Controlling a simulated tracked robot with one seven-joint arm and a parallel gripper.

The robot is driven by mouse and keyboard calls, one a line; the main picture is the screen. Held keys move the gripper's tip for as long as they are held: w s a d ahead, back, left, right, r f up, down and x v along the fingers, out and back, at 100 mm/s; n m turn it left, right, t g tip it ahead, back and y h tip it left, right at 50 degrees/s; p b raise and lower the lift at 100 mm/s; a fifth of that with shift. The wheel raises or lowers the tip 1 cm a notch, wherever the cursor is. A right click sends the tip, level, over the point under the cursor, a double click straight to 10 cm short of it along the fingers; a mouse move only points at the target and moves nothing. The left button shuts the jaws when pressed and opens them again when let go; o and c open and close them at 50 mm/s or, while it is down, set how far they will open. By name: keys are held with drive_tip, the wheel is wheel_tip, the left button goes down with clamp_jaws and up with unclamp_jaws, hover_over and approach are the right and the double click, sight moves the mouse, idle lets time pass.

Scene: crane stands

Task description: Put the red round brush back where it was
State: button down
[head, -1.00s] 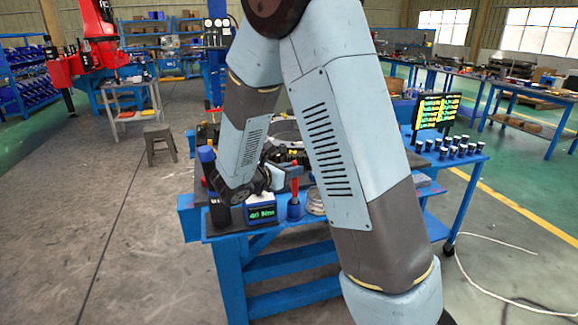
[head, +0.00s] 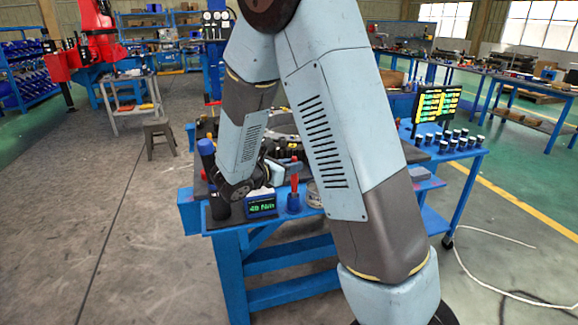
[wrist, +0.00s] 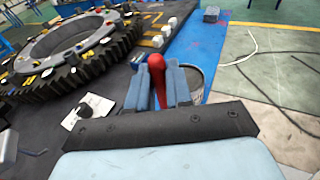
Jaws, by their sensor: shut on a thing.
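The red round brush (wrist: 157,64) stands about upright between the two fingers of my gripper (wrist: 158,82) in the wrist view, which is shut on it. In the head view the red brush (head: 294,182) shows beside the gripper (head: 289,168), straight above a small blue holder (head: 293,203) at the near edge of the bench. Its lower end meets the holder's top in this view. I cannot tell whether it sits inside, and its bristles are not visible.
A blue box with a green display (head: 261,205) and a black bottle with a blue cap (head: 207,155) stand left of the holder. A clear round jar (head: 314,196) is close on its right. A large dark gear ring (wrist: 75,50) lies on the bench behind.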

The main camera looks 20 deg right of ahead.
drive_tip(key=c, duration=0.9)
unclamp_jaws()
drive_tip(key=shift+c, duration=0.2)
drive_tip(key=shift+a, duration=0.1)
